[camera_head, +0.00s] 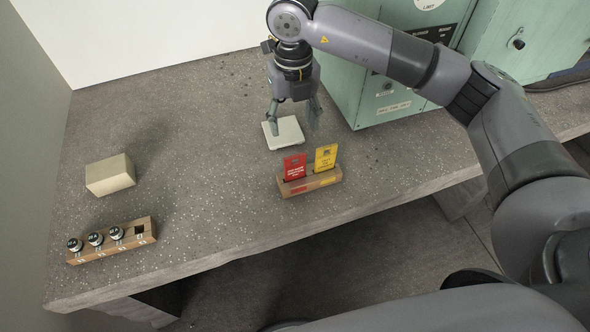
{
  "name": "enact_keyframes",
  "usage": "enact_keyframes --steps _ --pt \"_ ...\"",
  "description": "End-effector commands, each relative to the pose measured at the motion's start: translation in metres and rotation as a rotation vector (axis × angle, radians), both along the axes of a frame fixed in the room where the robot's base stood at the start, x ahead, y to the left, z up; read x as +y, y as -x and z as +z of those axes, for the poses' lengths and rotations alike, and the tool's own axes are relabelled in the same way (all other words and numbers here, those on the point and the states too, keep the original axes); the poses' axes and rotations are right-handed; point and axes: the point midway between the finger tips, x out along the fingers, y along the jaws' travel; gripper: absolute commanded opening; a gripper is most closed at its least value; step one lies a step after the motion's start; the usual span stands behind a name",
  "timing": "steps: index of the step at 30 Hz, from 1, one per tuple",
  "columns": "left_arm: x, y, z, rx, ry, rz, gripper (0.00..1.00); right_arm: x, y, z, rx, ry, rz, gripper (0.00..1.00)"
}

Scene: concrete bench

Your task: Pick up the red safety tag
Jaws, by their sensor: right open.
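The red safety tag (295,167) stands upright in a small wooden holder (312,187) near the front edge of the bench. A yellow tag (326,158) stands beside it on the right in the same holder. My right gripper (294,123) hangs pointing down behind the holder, with its fingers apart and nothing between them. It is above and beside a pale square plate (290,137), apart from the red tag. My left gripper is not in the view.
A wooden rack (150,238) with several dark-topped pieces and a square hole stands at the front left. A beige block (110,175) lies behind it. A green cabinet (345,85) stands at the back right. The bench middle (200,150) is clear.

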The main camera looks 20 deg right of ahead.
Motion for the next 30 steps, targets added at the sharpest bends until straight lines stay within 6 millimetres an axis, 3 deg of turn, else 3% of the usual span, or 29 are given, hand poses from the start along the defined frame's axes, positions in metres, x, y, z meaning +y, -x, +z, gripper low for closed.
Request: enact_keyframes --steps 15,25,30 --pt "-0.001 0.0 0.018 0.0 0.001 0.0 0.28 -0.001 0.001 -0.101 0.005 0.003 0.0 0.57" --pt "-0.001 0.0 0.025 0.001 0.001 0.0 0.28 -0.002 0.0 -0.128 0.004 0.004 -0.001 0.57" --pt "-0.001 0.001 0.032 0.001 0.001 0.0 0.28 -0.004 -0.001 -0.155 0.006 0.003 0.0 0.57"
